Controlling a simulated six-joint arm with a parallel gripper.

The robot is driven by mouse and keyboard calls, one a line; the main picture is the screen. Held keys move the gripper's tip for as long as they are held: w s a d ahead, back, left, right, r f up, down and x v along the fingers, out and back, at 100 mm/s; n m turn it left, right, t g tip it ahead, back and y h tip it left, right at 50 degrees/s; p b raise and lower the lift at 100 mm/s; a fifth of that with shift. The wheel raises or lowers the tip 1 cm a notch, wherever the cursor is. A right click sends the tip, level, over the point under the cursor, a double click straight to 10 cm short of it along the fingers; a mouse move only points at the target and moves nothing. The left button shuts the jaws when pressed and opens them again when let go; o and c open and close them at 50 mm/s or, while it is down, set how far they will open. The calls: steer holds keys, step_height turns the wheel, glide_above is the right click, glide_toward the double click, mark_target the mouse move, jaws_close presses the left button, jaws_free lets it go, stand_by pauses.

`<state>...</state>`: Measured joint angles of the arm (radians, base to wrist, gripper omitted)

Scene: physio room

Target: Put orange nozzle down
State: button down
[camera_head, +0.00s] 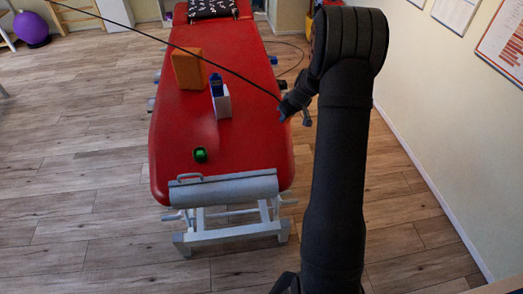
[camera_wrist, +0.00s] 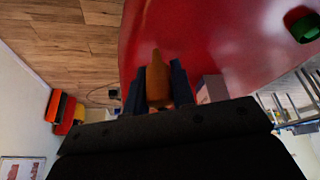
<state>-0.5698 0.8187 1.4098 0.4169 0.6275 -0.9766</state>
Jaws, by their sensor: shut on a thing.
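The orange nozzle (camera_wrist: 155,74) shows in the wrist view, pointing away from my gripper (camera_wrist: 157,84). My gripper is shut on it, with a dark blue finger on each side. The red treatment table (camera_wrist: 205,45) lies behind the nozzle in this view. In the head view my gripper (camera_head: 285,113) is by the right edge of the red table (camera_head: 235,150). The nozzle cannot be made out there. I cannot tell how high it is above the table.
On the table are an orange block (camera_head: 188,69), a white box (camera_head: 222,104) with a blue object (camera_head: 216,85) at it, and a green object (camera_head: 200,155). A grey roll (camera_head: 225,190) is at the near end. The table's near middle has free room.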

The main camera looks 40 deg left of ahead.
steer(key=s+d, duration=0.5)
steer(key=s, duration=0.1)
steer(key=a+f, duration=0.2)
steer(key=a, duration=0.1)
steer(key=s+a+f, duration=0.1)
steer(key=a+f, duration=0.1)
steer(key=a, duration=0.2)
steer(key=s+a+f, duration=0.1)
steer(key=a+f, duration=0.2)
steer(key=a, duration=0.1)
steer(key=shift+s, duration=0.25)
steer(key=shift+f, duration=2.1)
steer(key=c, duration=1.6)
jaws_free()
steer(key=shift+f, duration=0.15)
steer(key=shift+c, duration=0.2)
steer(key=o, duration=0.4)
steer(key=v, duration=1.2)
steer(key=shift+r, duration=0.25)
